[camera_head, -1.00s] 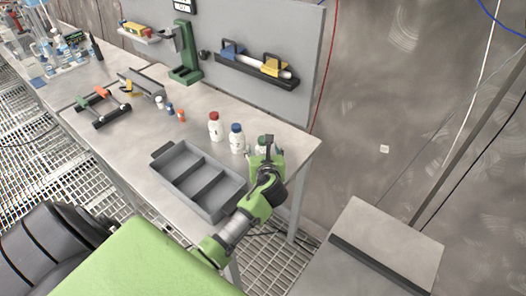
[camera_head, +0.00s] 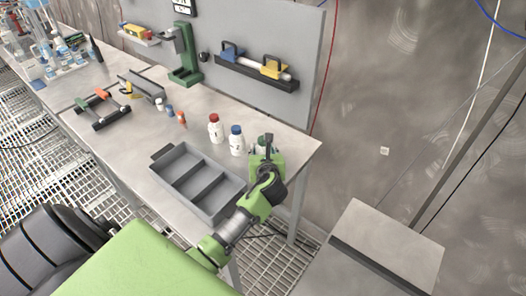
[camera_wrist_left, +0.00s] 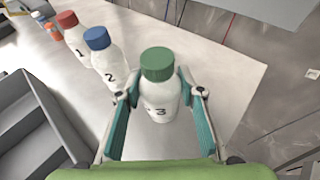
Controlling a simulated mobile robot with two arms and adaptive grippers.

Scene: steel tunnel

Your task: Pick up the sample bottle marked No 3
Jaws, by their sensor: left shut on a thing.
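Bottle No 3 (camera_wrist_left: 158,98) is white with a green cap and a black 3 on its front. It is upright between the teal-padded fingers of my left gripper (camera_wrist_left: 158,88), which is shut on it. In the head view my left gripper (camera_head: 266,155) is at the right end of the bench and hides most of this bottle. I cannot tell whether its base touches the bench. Bottle No 2 (camera_wrist_left: 107,61) has a blue cap, and bottle No 1 (camera_wrist_left: 76,37) has a red cap; both stand to the left. My right gripper is not in view.
A grey tray with compartments (camera_head: 154,176) lies on the bench (camera_head: 110,153) at its front edge, left of my left gripper. Small capped vials (camera_head: 170,111) and a tool rack (camera_head: 97,105) are further left. A grey back panel (camera_head: 300,50) stands behind.

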